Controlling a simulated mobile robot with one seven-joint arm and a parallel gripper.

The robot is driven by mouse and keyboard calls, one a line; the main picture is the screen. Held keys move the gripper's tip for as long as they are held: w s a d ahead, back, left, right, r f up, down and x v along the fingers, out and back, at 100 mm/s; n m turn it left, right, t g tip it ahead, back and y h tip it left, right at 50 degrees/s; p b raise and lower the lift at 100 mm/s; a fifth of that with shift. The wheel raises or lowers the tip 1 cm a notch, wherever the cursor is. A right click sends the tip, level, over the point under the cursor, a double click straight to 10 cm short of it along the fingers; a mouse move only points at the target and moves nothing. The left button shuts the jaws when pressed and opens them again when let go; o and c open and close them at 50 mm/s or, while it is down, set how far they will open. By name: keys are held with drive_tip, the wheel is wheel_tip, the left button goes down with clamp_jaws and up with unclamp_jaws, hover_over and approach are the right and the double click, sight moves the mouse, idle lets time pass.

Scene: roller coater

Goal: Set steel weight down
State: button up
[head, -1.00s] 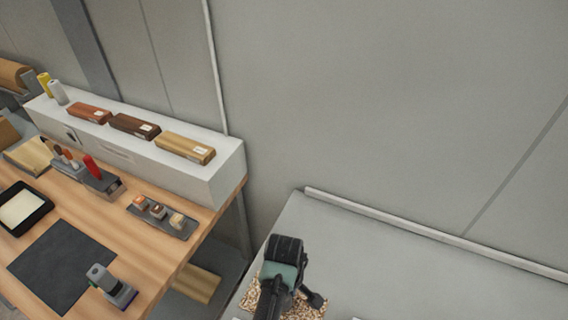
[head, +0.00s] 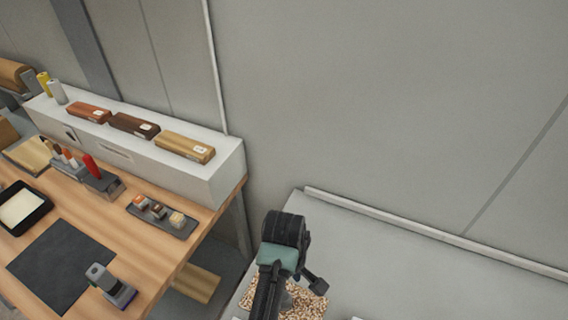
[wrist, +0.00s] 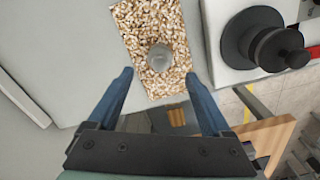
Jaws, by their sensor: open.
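The steel weight (wrist: 160,57) is a small round grey piece, seen from above in the wrist view. It stands on a speckled tan-and-white board (wrist: 150,17). My gripper (wrist: 158,76) is open, its two blue fingers spread apart, with the weight just beyond and between the tips, touching neither. In the head view my arm covers part of the speckled board (head: 312,308), and the weight is hard to make out there.
The board lies on a pale grey surface (head: 400,260) against the wall. In the wrist view a dark round knob (wrist: 275,48) on a white machine part stands at the right. A wooden workbench (head: 150,255) with tools is at the left in the head view.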

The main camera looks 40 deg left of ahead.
drive_tip(key=w+d+r+m+t+y, duration=0.1)
drive_tip(key=w+d+r+m+t, duration=0.3)
drive_tip(key=w+r, duration=0.6)
drive_tip(key=w+r+m+t+y, duration=0.2)
drive_tip(key=w+r+t, duration=0.35)
drive_tip(key=r, duration=0.85)
drive_tip(key=w+d+r+m+t, duration=0.1)
drive_tip(key=d+r+m+t, duration=0.15)
drive_tip(key=r, duration=0.45)
drive_tip(key=w+d+r+m+t, duration=0.1)
drive_tip(key=w+d+r+t, duration=0.15)
drive_tip(key=r, duration=0.55)
drive_tip(key=s+d+r+m+t+h, duration=0.1)
drive_tip(key=s+d+r+m+t, duration=0.1)
drive_tip(key=r, duration=0.7)
drive_tip(key=s+d+r+m+t+h, duration=0.1)
drive_tip(key=s+d+r+m+t, duration=0.1)
drive_tip(key=s+d+r+t, duration=0.3)
drive_tip(key=s+d+r+m+t+h, duration=0.1)
drive_tip(key=s+d+r+m+t, duration=0.2)
drive_tip(key=s+r+t, duration=0.3)
drive_tip(key=s+d+r, duration=0.1)
drive_tip(key=s+r, duration=0.2)
drive_tip(key=r, duration=0.4)
drive_tip(key=shift+s+r, duration=0.25)
drive_tip(key=shift+r, duration=0.1)
